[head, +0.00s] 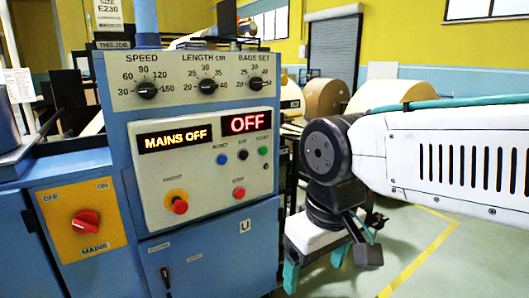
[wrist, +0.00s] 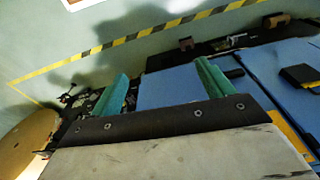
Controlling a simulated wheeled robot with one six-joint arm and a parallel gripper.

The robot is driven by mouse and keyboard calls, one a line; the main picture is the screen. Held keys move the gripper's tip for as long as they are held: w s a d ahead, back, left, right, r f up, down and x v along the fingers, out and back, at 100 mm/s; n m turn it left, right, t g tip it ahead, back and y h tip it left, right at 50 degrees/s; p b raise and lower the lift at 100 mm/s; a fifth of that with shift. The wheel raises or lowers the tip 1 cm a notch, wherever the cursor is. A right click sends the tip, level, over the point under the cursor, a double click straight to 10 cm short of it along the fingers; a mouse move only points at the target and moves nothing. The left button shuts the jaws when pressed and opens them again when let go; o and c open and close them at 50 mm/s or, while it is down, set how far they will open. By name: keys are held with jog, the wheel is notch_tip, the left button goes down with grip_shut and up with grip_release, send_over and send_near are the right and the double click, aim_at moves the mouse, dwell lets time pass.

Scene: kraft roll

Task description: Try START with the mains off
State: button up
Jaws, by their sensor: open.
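The blue machine's control panel (head: 205,158) faces me in the head view. The green button (head: 263,151), under a small blurred label, is at its upper right. The displays read MAINS OFF (head: 175,139) and OFF (head: 250,122). The red mains switch (head: 86,223) sits on a yellow plate at lower left; its handle's exact direction is hard to read. My gripper (head: 315,266) is right of the machine and below the panel, pointing downward. In the wrist view its teal fingers (wrist: 162,88) are apart with nothing held. The green button does not show there.
Blue and black buttons (head: 243,155) sit left of the green one. A red button (head: 239,193) and a red mushroom button (head: 180,206) are below. Three knobs line the top. Kraft rolls (head: 325,98) stand behind; open floor (head: 440,270) lies at right.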

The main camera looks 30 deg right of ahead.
grip_shut()
dwell(1.6)
